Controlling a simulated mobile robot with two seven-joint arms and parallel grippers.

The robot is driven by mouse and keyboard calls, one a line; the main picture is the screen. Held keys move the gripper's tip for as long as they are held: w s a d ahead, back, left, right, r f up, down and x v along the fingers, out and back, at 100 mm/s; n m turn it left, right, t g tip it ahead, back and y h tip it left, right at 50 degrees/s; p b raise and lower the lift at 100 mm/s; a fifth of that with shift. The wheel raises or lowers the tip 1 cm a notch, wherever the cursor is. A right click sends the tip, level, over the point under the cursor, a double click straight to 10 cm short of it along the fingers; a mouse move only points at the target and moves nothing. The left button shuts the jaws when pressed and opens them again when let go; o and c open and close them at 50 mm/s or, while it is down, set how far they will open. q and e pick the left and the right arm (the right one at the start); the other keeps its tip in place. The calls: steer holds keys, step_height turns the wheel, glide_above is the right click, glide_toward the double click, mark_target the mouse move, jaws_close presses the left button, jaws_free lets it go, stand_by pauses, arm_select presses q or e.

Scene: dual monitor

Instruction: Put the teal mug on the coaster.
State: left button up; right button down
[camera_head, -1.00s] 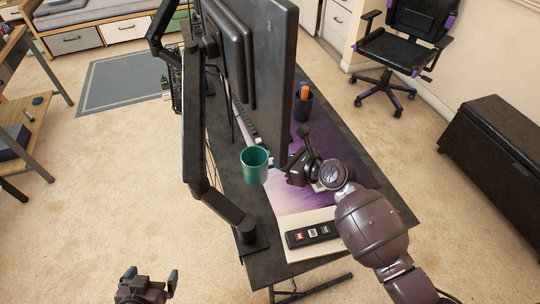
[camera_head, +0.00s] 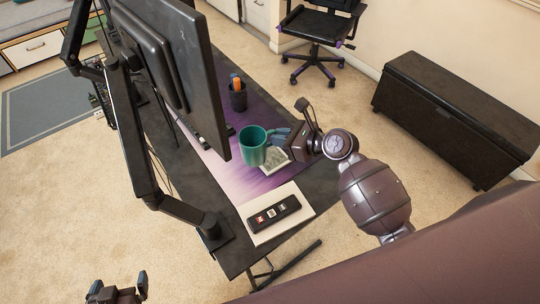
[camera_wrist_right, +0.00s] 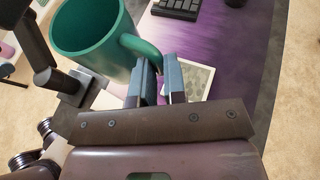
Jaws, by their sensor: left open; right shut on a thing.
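The teal mug (camera_head: 253,146) hangs upright over the purple desk mat, held by its handle. It also shows large in the right wrist view (camera_wrist_right: 92,45). My right gripper (camera_head: 281,138) is shut on the mug's handle, and its fingers show in the right wrist view (camera_wrist_right: 160,80). The coaster (camera_head: 274,161), a pale square with a greenish pattern, lies just below and right of the mug in the head view. The mug overlaps part of it there. In the wrist view the coaster (camera_wrist_right: 200,78) is partly behind the fingers. My left gripper (camera_head: 118,288) is open, empty and off the desk.
The monitor (camera_head: 180,70) and its arm (camera_head: 135,130) stand left of the mug. A pen cup (camera_head: 238,98) stands behind it. A black remote-like device (camera_head: 274,213) lies on a pale pad (camera_head: 300,203) in front. The keyboard (camera_wrist_right: 178,8) is partly hidden.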

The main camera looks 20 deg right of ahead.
arm_select(q)
step_height(320, 180, up, 5)
steer(key=p, duration=0.4)
arm_select(e)
steer(key=w+d+r+m+t+h, duration=0.2)
steer(key=w+d+r+m, duration=0.15)
steer(key=d+r, duration=0.35)
steer(key=h+b, duration=0.1)
steer(key=b, duration=0.3)
glide_above(277, 159)
steer(key=d, duration=0.6)
step_height(277, 159, down, 14)
steer(key=shift+s+a+f+b, duration=0.15)
steer(key=shift+f+b, duration=0.2)
steer(key=shift+f, duration=0.35)
steer(key=shift+s+f+b, duration=0.1)
steer(key=shift+f+b, duration=0.25)
steer(key=shift+f, duration=0.4)
steer(key=shift+s+a+f+b, duration=0.15)
steer(key=shift+f+b, duration=0.2)
steer(key=shift+f, duration=0.55)
arm_select(q)
step_height(277, 159, down, 7)
steer(key=shift+s+r, duration=0.2)
steer(key=shift+s, duration=0.2)
arm_select(e)
steer(key=shift+r, duration=0.1)
